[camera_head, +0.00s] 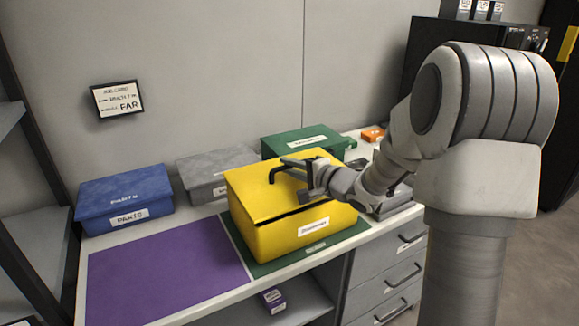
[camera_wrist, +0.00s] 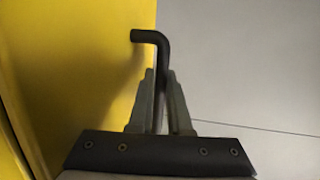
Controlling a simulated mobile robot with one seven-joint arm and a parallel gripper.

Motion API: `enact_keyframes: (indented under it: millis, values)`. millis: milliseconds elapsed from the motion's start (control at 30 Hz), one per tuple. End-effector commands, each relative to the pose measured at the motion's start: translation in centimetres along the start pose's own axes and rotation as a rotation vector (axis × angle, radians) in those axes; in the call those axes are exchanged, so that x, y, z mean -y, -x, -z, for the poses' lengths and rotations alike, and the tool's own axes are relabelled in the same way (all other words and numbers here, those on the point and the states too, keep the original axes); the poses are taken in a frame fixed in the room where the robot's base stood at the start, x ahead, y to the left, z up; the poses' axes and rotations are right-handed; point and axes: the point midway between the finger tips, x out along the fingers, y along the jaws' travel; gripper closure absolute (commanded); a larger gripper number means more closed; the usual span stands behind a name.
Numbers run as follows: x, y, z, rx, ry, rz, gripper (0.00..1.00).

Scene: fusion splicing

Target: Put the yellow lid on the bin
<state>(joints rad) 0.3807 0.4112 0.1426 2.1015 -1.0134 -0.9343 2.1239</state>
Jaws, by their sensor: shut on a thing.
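The yellow lid (camera_head: 250,195) is over the yellow bin (camera_head: 285,240) on the counter. A dark gap shows along the front edge between lid and bin, so the lid looks not flush; its back edge is hard to see. My gripper (camera_head: 303,168) is at the lid's right part, shut on the lid's bent black handle (camera_head: 280,172). In the wrist view the handle (camera_wrist: 150,36) rises between the two fingers of my gripper (camera_wrist: 160,80), with the yellow lid (camera_wrist: 95,60) to the left.
The bin stands on a green mat (camera_head: 350,236). A purple mat (camera_head: 160,270) to its left is bare. A blue box (camera_head: 100,205), a grey box (camera_head: 210,165) and a green box (camera_head: 290,140) stand behind, close to the wall. Drawers (camera_head: 390,270) are below right.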

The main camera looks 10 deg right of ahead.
Motion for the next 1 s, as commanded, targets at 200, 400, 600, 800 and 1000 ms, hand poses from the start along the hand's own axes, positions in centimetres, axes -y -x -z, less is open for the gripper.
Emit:
enact_keyframes:
  millis: [200,400,600,800,1000]
  values:
    - [-0.1,0.0,0.0,0.0,0.0,0.001,1.0]
    - [-0.5,-0.1,0.0,0.001,0.0,0.002,1.0]
    - [-0.9,-0.2,0.1,0.001,0.0,0.002,1.0]
    - [-1.2,-0.2,0.1,0.0,0.0,0.002,1.0]
    - [-1.2,-0.2,0.1,0.0,0.0,0.002,1.0]
